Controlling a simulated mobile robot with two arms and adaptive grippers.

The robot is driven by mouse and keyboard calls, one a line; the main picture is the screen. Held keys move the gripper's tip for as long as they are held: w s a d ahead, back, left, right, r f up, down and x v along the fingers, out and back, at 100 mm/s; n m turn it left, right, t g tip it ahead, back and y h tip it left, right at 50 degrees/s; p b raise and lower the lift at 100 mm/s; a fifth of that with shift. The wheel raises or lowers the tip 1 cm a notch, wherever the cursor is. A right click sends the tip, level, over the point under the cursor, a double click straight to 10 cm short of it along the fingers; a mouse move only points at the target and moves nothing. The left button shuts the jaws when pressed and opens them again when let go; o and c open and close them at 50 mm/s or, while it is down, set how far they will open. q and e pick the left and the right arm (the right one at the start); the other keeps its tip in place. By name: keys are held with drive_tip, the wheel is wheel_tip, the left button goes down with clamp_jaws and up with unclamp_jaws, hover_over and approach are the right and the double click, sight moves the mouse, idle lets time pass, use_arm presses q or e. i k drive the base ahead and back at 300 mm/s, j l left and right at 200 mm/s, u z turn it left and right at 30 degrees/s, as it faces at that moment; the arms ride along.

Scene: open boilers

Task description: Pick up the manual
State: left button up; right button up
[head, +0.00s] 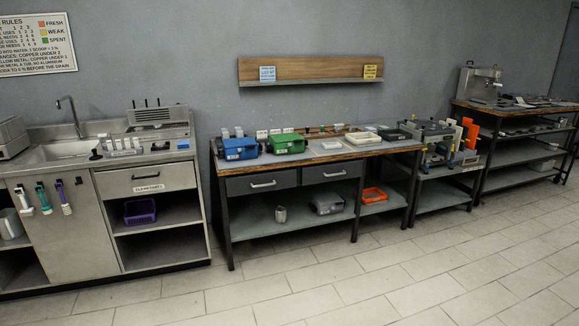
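I cannot make out a manual for certain in the head view. A small grey flat item (331,145) lies on the middle workbench, too small to identify. A dark green flat item (394,134) lies to its right, beside a pale tray-like item (362,138). Dark flat items (538,101) lie on the far right bench, and I cannot tell what they are. Neither of my grippers is in view.
The middle workbench (320,157) holds a blue box (239,149) and a green box (287,144). A sink counter (70,165) stands left, with a purple basket (140,211) below. A wall shelf (310,69) hangs above. The tiled floor (390,280) in front is clear.

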sight(328, 145)
drive_tip(key=i+l+z, duration=0.2)
drive_tip(key=i+z, duration=0.2)
drive_tip(key=i, duration=0.5)
drive_tip(key=i+j+z, duration=0.1)
drive_tip(key=i+z, duration=0.3)
drive_tip(key=i, duration=0.5)
drive_tip(key=i+l+u, duration=0.2)
drive_tip(key=i+u, duration=0.2)
drive_tip(key=i+l+u, duration=1.1)
drive_tip(key=l, duration=0.2)
